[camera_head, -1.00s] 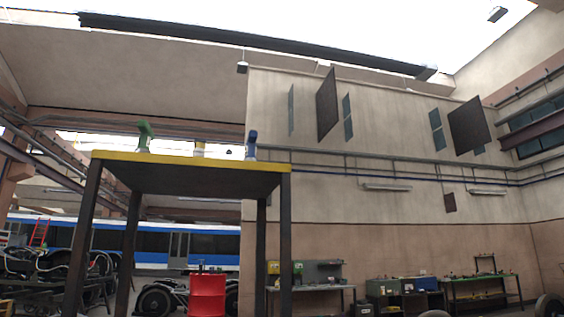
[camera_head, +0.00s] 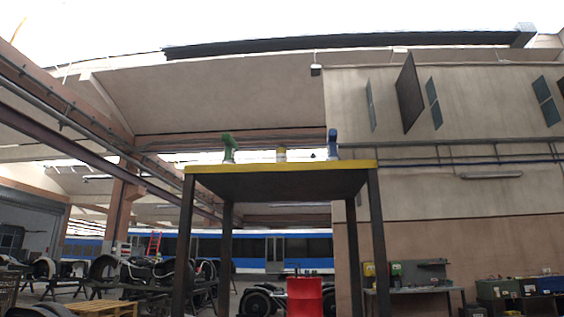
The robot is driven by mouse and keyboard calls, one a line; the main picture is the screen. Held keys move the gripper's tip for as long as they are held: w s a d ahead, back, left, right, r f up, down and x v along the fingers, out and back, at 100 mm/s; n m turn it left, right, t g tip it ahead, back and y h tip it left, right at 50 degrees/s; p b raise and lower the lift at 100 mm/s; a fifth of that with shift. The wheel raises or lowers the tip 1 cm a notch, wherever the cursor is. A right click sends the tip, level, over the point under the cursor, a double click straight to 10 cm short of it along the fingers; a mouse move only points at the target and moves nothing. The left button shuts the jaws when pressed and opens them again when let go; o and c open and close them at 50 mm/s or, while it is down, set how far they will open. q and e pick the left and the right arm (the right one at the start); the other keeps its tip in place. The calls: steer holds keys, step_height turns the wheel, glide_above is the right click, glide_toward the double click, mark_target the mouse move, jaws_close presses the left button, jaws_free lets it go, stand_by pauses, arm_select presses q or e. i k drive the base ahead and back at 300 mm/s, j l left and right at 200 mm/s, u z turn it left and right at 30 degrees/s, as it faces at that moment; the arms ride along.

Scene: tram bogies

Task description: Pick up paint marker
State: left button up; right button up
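No paint marker can be made out in the head view. A tall table (camera_head: 277,168) with a yellow edge and dark legs stands near the middle, seen from below its top. On it are a green drill-like tool (camera_head: 229,146) at the left, a small yellow and white item (camera_head: 281,155) in the middle, and a blue tool (camera_head: 332,143) at the right. The rest of the table's upper surface is hidden by the low angle. Neither of my grippers is in view.
A wooden pallet (camera_head: 100,307) and bogies (camera_head: 110,272) are at the left. A workbench (camera_head: 415,288) and cabinets (camera_head: 520,287) are at the right. A blue and white tram (camera_head: 270,248) stands behind.

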mark_target(281, 150)
steer(key=i+l+u, duration=0.1)
steer(key=i+l, duration=0.25)
steer(key=l, duration=0.25)
steer(key=i+l+u, duration=0.15)
steer(key=l, duration=0.2)
steer(key=i+l, duration=0.2)
steer(key=i+l+u, duration=0.15)
steer(key=l, duration=0.3)
steer(key=i+l+u, duration=0.1)
steer(key=l, duration=0.25)
steer(key=i, duration=0.05)
